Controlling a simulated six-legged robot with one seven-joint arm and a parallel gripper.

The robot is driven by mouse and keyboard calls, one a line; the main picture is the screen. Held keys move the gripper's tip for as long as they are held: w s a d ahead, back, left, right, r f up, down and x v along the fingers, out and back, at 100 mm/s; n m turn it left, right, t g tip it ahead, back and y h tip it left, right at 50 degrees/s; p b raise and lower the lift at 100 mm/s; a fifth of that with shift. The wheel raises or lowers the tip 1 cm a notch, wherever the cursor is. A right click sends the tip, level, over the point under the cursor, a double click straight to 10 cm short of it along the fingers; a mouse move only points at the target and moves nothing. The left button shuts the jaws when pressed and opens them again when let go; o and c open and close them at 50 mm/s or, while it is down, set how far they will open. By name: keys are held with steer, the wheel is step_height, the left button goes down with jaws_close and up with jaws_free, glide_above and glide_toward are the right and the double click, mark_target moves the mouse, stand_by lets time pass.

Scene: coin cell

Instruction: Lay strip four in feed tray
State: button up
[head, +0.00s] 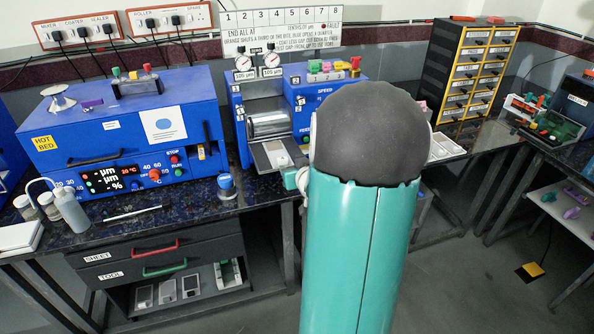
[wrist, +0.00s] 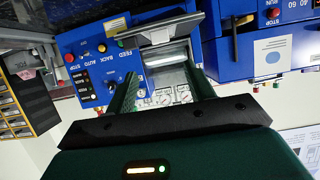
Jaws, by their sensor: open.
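The feed tray (head: 264,155) is the grey plate sticking out in front of the steel roller (head: 268,124) of the blue rolling machine. In the wrist view the tray (wrist: 184,31) shows at the top, upside down. A small pale patch lies on it; I cannot tell whether it is a strip. I cannot pick out strip four in either view. My gripper (wrist: 160,75) is open, its dark green fingers apart on either side of the roller front in the picture, with nothing seen between them. In the head view my teal arm hides most of the gripper.
The blue hot bed machine (head: 105,125) stands left on the dark bench. A blue-lidded jar (head: 227,187) sits near the front edge. Right of my arm are a white tray (head: 445,147) and a drawer cabinet (head: 470,70). A bottle (head: 71,208) stands far left.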

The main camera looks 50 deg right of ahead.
steer(key=shift+w+a, duration=0.1)
steer(key=shift+a, duration=0.05)
steer(key=a+r+n+g+y, duration=0.15)
steer(key=a+r, duration=0.35)
steer(key=a, duration=0.5)
steer(key=a+r+n+g+y, duration=0.15)
steer(key=a+r, duration=0.25)
steer(key=a, duration=0.7)
steer(key=s+a+r+n+g+y, duration=0.2)
steer(key=s+a+n+g+y, duration=0.1)
steer(key=s+a, duration=1.2)
steer(key=a, duration=0.4)
steer(key=shift+s+a+r+y, duration=0.15)
steer(key=shift+s+a+y, duration=0.1)
steer(key=shift+y, duration=0.15)
steer(key=shift+d, duration=0.15)
